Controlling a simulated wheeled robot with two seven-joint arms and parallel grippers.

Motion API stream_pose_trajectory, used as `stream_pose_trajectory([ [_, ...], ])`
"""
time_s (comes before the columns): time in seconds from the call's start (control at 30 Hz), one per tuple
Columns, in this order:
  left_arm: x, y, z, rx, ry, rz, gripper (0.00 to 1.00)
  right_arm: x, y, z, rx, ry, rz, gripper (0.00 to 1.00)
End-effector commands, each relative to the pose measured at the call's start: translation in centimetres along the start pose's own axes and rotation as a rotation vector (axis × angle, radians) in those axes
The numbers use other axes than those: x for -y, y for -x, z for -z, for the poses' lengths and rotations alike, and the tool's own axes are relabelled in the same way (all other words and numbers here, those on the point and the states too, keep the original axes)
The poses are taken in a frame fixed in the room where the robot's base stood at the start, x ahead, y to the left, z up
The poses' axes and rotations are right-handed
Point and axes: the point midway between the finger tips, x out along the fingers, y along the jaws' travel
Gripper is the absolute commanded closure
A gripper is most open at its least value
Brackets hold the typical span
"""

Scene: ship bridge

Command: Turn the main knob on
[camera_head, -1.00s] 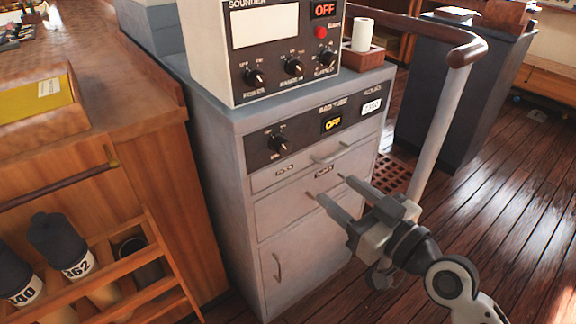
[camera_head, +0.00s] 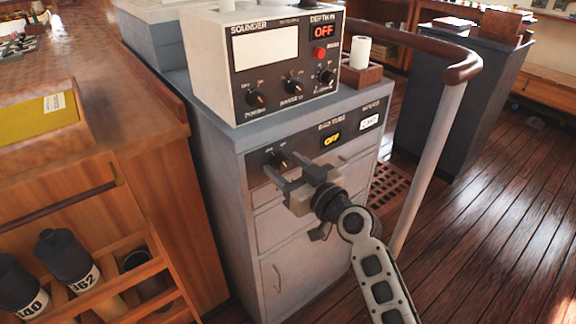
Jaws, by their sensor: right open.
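The knob (camera_head: 278,158) on the dark lower panel of the grey cabinet is black with a pale pointer line; its lower label is hidden or too small to read. A display beside it (camera_head: 332,139) shows OFF in yellow. My right gripper (camera_head: 281,165) is open and empty, its fingertips close in front of and just below this knob. I cannot tell whether they touch it. My left gripper is not in view.
The sounder box (camera_head: 265,60) on top has three knobs, a red button (camera_head: 319,54) and a red OFF display (camera_head: 324,31). Drawer handles and a brown handrail (camera_head: 463,67) are near my right arm. A wooden counter (camera_head: 90,140) stands left.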

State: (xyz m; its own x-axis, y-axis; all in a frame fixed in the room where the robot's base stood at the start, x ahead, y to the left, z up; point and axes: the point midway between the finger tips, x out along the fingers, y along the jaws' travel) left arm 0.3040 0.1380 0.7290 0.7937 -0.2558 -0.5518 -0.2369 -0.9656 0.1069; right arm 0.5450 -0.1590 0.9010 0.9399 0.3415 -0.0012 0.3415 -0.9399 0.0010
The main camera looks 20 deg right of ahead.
Motion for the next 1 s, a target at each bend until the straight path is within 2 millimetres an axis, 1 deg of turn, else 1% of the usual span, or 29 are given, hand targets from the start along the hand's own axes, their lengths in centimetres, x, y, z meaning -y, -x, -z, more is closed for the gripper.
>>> stream_pose_trajectory([
  [0.23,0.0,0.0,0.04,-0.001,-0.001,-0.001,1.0,-0.01,-0.06,0.01,0.0,-0.001,0.0,0.46],
  [0.27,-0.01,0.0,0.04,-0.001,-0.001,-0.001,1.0,-0.01,-0.05,0.01,0.0,-0.001,0.0,0.55],
  [0.3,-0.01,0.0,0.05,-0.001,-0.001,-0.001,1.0,-0.01,-0.05,0.01,0.0,-0.001,0.0,0.66],
  [0.4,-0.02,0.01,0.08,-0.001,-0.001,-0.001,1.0,-0.01,-0.04,0.01,0.0,-0.001,0.0,0.91],
  [0.77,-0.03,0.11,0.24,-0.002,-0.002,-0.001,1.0,-0.02,-0.02,0.03,0.0,-0.039,0.0,0.91],
  [1.0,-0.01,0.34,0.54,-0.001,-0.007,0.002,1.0,0.01,-0.02,0.1,0.0,-0.177,0.001,0.91],
])
